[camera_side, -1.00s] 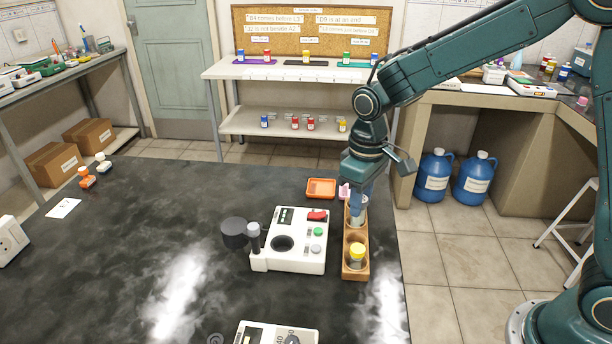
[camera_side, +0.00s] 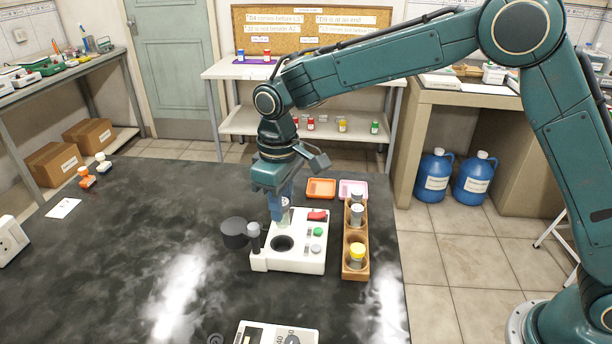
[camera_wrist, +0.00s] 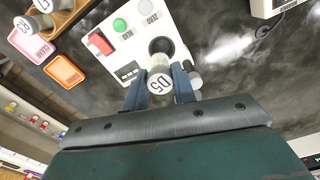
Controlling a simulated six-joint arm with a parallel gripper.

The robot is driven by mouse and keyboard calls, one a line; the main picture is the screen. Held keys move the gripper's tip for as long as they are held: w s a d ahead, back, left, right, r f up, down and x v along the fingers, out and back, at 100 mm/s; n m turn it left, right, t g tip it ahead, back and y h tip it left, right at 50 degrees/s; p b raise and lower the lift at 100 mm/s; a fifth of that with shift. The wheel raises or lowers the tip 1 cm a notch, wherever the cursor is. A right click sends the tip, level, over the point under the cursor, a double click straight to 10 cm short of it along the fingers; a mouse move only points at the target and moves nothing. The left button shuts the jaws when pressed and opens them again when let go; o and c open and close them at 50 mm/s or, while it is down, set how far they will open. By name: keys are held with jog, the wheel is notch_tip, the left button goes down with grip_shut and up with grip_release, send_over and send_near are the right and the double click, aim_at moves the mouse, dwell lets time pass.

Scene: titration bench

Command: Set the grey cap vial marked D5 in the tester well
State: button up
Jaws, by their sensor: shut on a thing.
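My gripper (camera_side: 279,208) is shut on a grey cap vial (camera_wrist: 159,84), whose cap faces the wrist camera and appears to read D5. In the side view the vial is mostly hidden between the jaws. The white tester (camera_side: 307,256) stands on the dark bench, with its round dark well (camera_side: 283,243) uncovered. The well also shows in the wrist view (camera_wrist: 162,46), just beyond the vial. The gripper is over the tester's back part, with the vial above and behind the well.
A black round lid (camera_side: 235,232) and a grey-topped post (camera_side: 254,236) are at the tester's left. A wooden rack (camera_side: 355,272) on the right holds a yellow cap vial (camera_side: 357,252) and grey cap vials (camera_side: 357,211). Orange (camera_side: 321,188) and pink (camera_side: 353,187) trays lie behind.

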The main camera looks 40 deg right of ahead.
jog(key=shift+a, duration=0.25)
jog(key=shift+f, duration=0.15)
jog(key=shift+f, duration=1.95)
jog(key=shift+f, duration=1.7)
dwell(1.8)
jog(key=o, duration=1.3)
jog(key=shift+r, duration=0.15)
jog(key=shift+r, duration=2.85)
